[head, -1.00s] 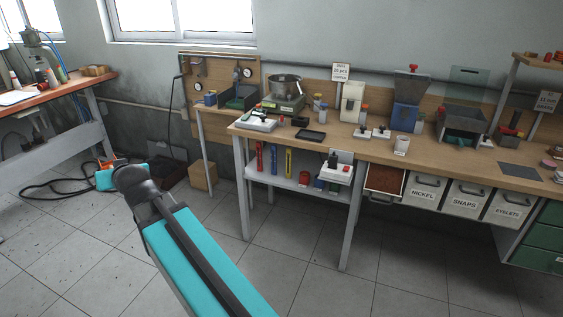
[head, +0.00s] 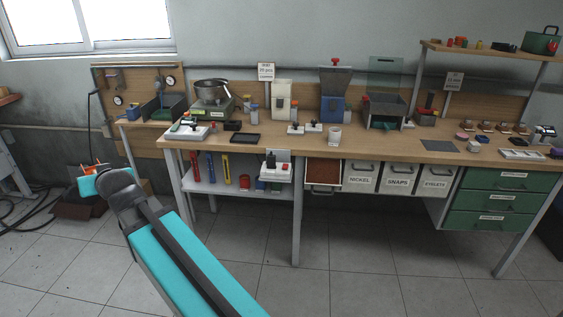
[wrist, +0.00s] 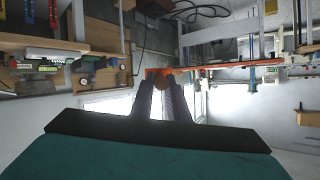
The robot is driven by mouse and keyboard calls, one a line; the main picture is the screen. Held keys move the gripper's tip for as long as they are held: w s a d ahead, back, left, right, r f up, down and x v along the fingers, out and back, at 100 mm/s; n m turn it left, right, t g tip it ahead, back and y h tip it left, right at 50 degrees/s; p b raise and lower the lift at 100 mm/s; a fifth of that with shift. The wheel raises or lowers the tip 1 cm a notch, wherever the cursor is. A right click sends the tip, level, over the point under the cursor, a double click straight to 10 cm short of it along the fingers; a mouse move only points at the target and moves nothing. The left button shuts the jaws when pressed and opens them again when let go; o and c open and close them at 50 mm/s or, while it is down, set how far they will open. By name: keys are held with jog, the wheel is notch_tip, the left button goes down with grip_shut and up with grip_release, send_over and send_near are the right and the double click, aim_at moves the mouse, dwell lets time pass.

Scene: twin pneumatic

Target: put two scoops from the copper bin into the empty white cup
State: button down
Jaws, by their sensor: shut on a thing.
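The copper bin (head: 308,175) is pulled open under the bench, with reddish-brown grains inside; no label shows on it. The white cup (head: 334,138) stands upright on the bench top near its front edge, above the bin; I cannot see its contents. My gripper (wrist: 160,84) is shut on a small orange and brown thing (wrist: 158,73), probably the scoop, seen nearly end-on; its load cannot be told. In the head view my gripper is at far left, mostly hidden behind my teal wrist, well away from the bin and cup.
Closed bins marked nickel (head: 360,180), snaps (head: 398,180) and eyelets (head: 436,182) sit right of the copper bin. A small two-button unit (head: 306,129) stands left of the cup. The floor (head: 350,275) before the bench is clear.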

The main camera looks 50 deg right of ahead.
dwell(0.4)
jog(key=shift+w+d, duration=0.1)
jog(key=shift+d, duration=0.1)
jog(key=s+d+f+m+g+h+p, duration=0.1)
jog(key=s+d+f, duration=0.15)
jog(key=d, duration=1.05)
jog(key=s+d+f+m+g+h+p, duration=0.15)
jog(key=s+d, duration=0.25)
jog(key=d, duration=0.9)
jog(key=s+d+f+m+g+h, duration=0.1)
jog(key=s+d+f+m, duration=0.15)
jog(key=d, duration=0.95)
jog(key=s+d+f+m+g+p, duration=0.1)
jog(key=s+d+f, duration=0.1)
jog(key=s+d, duration=1.2)
jog(key=s+d+f+m+g+p, duration=0.1)
jog(key=s+d+f+g, duration=0.1)
jog(key=s+d, duration=1.2)
jog(key=s+h, duration=0.1)
jog(key=s, duration=0.2)
jog(key=shift+d, duration=0.2)
jog(key=shift+w+d+f+g, duration=0.15)
jog(key=shift+f+g, duration=0.1)
jog(key=shift+f, duration=0.05)
